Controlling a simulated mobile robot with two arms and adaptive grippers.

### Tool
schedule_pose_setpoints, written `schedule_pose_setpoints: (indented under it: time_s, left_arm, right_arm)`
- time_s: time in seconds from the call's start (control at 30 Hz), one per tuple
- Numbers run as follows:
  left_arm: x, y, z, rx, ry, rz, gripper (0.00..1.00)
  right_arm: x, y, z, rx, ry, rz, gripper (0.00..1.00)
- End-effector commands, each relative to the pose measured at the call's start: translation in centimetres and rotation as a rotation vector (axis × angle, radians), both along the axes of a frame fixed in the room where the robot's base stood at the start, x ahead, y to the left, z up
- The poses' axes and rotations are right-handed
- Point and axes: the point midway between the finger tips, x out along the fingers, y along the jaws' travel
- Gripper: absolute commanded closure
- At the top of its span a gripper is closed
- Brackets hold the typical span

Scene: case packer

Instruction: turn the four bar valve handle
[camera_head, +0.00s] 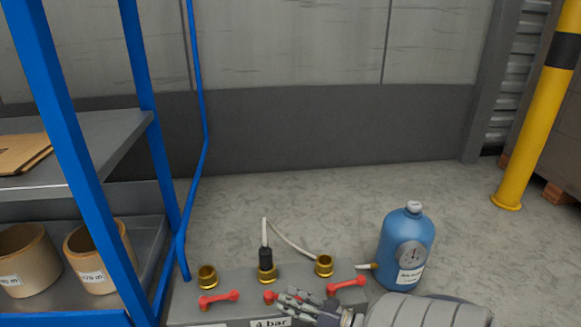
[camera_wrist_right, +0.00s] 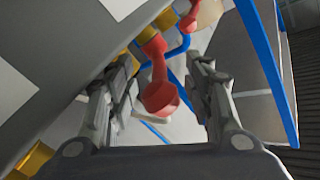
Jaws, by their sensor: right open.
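A grey valve block (camera_head: 240,280) stands at the bottom of the head view with several red handles and a row of brass fittings. The middle red handle (camera_head: 269,297) is above the "4 bar" label (camera_head: 270,322) and is partly hidden by my right gripper (camera_head: 297,301). In the right wrist view, a red handle (camera_wrist_right: 160,88) lies between the two spread fingers of my right gripper (camera_wrist_right: 163,75). The gripper is open, with gaps showing on both sides of the handle. My left gripper is not in view.
Other red handles sit left (camera_head: 219,298) and right (camera_head: 346,284) of the middle one. A black connector (camera_head: 265,258) with a pale hose is on the middle fitting. A blue-framed shelf (camera_head: 100,140) is left; floor behind is clear.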

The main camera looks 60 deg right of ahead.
Motion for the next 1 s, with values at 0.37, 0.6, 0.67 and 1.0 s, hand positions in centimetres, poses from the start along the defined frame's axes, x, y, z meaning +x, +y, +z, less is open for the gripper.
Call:
schedule_pose_setpoints:
  time_s: [0.37,0.6,0.67,1.0]
  left_arm:
    - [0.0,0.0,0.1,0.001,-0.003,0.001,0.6]
    - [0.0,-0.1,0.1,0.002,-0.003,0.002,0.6]
    - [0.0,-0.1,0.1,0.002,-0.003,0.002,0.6]
    - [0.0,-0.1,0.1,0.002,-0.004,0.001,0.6]
  right_arm:
    - [-6.3,-1.0,-0.1,-0.001,0.005,0.0,0.53]
    - [-10.4,-1.6,-0.1,0.0,0.003,0.001,0.53]
    - [-11.0,-1.7,-0.1,0.0,0.002,0.0,0.53]
    - [-11.7,-1.8,0.0,0.0,0.0,0.001,0.53]
